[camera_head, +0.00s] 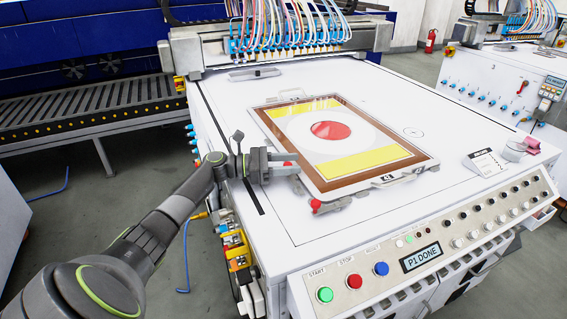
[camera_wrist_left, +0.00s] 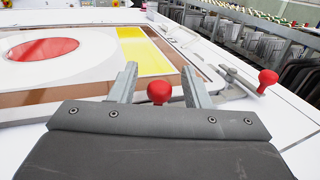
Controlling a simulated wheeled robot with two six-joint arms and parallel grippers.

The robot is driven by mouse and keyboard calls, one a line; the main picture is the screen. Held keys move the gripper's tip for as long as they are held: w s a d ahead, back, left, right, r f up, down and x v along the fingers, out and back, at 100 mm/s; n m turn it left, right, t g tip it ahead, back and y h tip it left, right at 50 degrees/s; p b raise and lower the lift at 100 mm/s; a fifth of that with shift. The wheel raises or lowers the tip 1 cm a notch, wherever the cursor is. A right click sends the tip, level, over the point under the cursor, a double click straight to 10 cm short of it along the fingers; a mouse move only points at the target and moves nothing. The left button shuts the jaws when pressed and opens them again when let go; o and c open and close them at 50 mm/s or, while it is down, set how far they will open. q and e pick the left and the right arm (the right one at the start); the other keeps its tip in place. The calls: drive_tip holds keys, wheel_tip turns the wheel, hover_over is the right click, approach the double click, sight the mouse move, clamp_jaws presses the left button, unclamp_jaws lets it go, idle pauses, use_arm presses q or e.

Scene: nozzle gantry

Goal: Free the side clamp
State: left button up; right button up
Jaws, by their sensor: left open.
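The screen frame (camera_head: 429,158), with yellow bands and a red disc, lies on the white printer table. The side clamp's red knob (camera_head: 288,163) shows at the frame's left edge, partly hidden by my left gripper (camera_head: 284,162). In the left wrist view the same knob (camera_wrist_left: 158,92) stands between the two fingers of my left gripper (camera_wrist_left: 160,78). The fingers are open, with gaps visible on both sides of the knob. The clamp's body is mostly hidden behind the gripper. My right gripper is not in view.
A second red-knobbed clamp (camera_head: 316,206) sits at the frame's front left corner and also shows in the left wrist view (camera_wrist_left: 267,78). A control panel with a "P1 DONE" display (camera_head: 421,257) runs along the front. The nozzle gantry (camera_head: 290,45) stands at the back.

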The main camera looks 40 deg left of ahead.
use_arm(q)
drive_tip(key=b+v, duration=0.1)
drive_tip(key=v, duration=0.8)
drive_tip(key=shift+s+a+f, duration=0.15)
drive_tip(key=shift+a, duration=0.1)
drive_tip(key=b+v, duration=0.1)
drive_tip(key=v, duration=0.6)
drive_tip(key=shift+s, duration=0.1)
drive_tip(key=shift+s+a, duration=0.2)
drive_tip(key=shift+a, duration=0.1)
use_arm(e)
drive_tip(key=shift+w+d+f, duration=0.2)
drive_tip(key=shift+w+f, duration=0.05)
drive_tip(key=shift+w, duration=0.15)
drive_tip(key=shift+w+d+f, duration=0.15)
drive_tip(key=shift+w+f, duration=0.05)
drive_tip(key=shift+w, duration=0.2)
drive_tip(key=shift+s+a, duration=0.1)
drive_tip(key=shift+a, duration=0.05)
